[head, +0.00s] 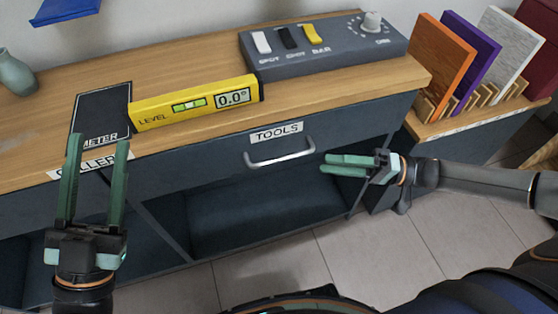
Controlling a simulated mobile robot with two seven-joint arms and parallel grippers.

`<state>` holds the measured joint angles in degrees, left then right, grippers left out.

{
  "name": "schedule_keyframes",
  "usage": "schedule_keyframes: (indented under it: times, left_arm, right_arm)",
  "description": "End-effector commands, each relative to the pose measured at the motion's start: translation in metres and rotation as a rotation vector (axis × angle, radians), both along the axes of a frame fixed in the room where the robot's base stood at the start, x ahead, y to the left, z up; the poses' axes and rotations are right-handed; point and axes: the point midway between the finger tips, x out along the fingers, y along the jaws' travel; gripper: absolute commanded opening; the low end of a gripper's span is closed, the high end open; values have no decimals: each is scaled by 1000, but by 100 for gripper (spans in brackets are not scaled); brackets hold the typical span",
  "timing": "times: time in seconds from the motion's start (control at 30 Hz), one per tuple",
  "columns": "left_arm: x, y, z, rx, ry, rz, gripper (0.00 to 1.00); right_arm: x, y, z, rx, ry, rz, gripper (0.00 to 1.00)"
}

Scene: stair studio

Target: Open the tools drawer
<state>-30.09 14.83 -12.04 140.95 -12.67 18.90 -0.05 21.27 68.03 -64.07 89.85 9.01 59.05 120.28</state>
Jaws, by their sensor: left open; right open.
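The tools drawer (220,163) is a dark grey front under the wooden worktop, with a white TOOLS label (276,132). It looks shut, flush with the cabinet. Its silver bar handle (280,159) sits below the label. My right gripper (324,165) is open and empty, just right of the handle, with its fingers pointing left at about handle height. I see no contact with the handle. My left gripper (98,146) is open and empty at the left, pointing up in front of the cabinet, and partly covers another label on the cabinet edge.
A yellow level (195,103) and a dark METER panel (102,108) lie on the worktop (185,65). A grey switch box (325,47) stands behind. A vase (15,73) is at the left. Coloured panels (445,65) stand in a rack at the right. Tiled floor (285,266) lies in front.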

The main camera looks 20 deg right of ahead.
Motion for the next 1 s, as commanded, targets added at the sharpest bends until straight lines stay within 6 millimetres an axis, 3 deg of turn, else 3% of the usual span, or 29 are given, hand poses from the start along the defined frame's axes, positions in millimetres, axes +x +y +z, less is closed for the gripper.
schedule_keyframes:
  times: [0.37,0.53,0.73,1.0]
  left_arm:
    - [-30,-5,32,5,-191,-40,50]
    - [-29,-5,27,1,-184,-44,50]
    - [-29,-5,24,-2,-180,-47,50]
    - [-29,-5,25,-3,-178,-47,50]
  right_arm:
    - [24,71,6,7,-6,4,45]
    - [34,96,7,4,-4,3,45]
    - [39,110,8,2,-3,1,45]
    - [40,112,9,1,-3,0,45]
